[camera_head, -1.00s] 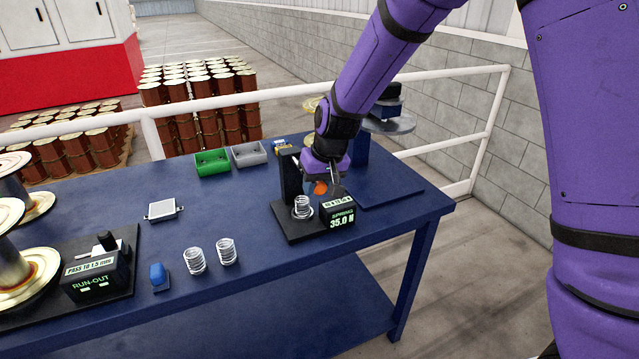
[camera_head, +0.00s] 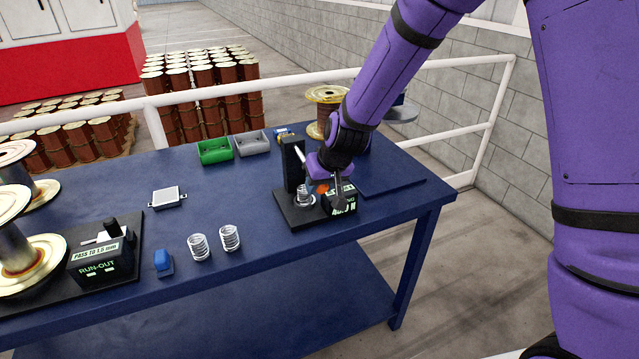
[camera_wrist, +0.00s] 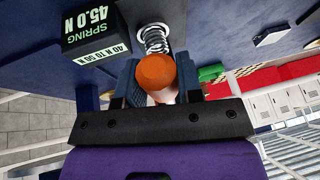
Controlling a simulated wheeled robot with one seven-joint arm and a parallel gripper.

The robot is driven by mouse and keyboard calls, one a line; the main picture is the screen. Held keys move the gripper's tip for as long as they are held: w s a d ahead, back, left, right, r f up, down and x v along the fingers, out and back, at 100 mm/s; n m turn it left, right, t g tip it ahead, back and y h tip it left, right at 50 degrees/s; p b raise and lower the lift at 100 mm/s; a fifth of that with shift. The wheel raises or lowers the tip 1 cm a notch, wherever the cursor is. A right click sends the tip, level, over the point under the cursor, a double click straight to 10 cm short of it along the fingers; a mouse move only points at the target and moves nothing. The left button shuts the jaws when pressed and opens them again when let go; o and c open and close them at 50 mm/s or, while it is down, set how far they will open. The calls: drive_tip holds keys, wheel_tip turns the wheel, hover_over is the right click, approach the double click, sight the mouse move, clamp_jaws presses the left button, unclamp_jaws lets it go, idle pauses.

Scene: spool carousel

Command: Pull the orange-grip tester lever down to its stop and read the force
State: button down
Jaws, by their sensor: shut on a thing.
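The spring tester (camera_head: 291,165) stands near the right end of the blue table, with a dark post on a dark base. Its orange grip (camera_wrist: 157,72) lies between my gripper's (camera_wrist: 160,84) jaws in the wrist view, and the jaws are shut on it. In the head view the grip (camera_head: 322,188) shows just below my gripper (camera_head: 325,184). A spring (camera_wrist: 153,39) stands in the tester beyond the grip. The tester's display (camera_wrist: 92,34) reads SPRING 45.0 N with 40 N TO 50 N on its top, upside down in the wrist view. My arm partly hides this display in the head view.
Two loose springs (camera_head: 199,247) and a blue block (camera_head: 163,262) lie near the front edge. A run-out gauge (camera_head: 94,262) and spools (camera_head: 18,240) stand at left. Green (camera_head: 214,151) and grey (camera_head: 251,144) bins and a copper-coloured spool (camera_head: 327,112) are at the back.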

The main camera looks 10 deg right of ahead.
drive_tip(key=c, duration=0.8)
unclamp_jaws()
drive_tip(key=shift+f, duration=0.1)
drive_tip(key=v, duration=1)
drive_tip(key=shift+s+d+r, duration=0.1)
drive_tip(key=shift+d+r, duration=0.05)
drive_tip(key=shift+r, duration=0.2)
drive_tip(key=s+d+r+m+h, duration=0.1)
drive_tip(key=s+d+r, duration=0.9)
drive_tip(key=r, duration=0.2)
drive_tip(key=s+d+r, duration=0.1)
drive_tip(key=s+d, duration=0.2)
drive_tip(key=s, duration=0.2)
drive_tip(key=s+d+r+m+h, duration=0.1)
drive_tip(key=s+d, duration=0.2)
drive_tip(key=s, duration=0.3)
drive_tip(key=s+d+r+m+t+h, duration=0.1)
drive_tip(key=s+d+r, duration=0.1)
drive_tip(key=s, duration=0.3)
drive_tip(key=shift+s+d+r, duration=0.1)
drive_tip(key=shift+s+d, duration=0.3)
drive_tip(key=shift+d, duration=0.1)
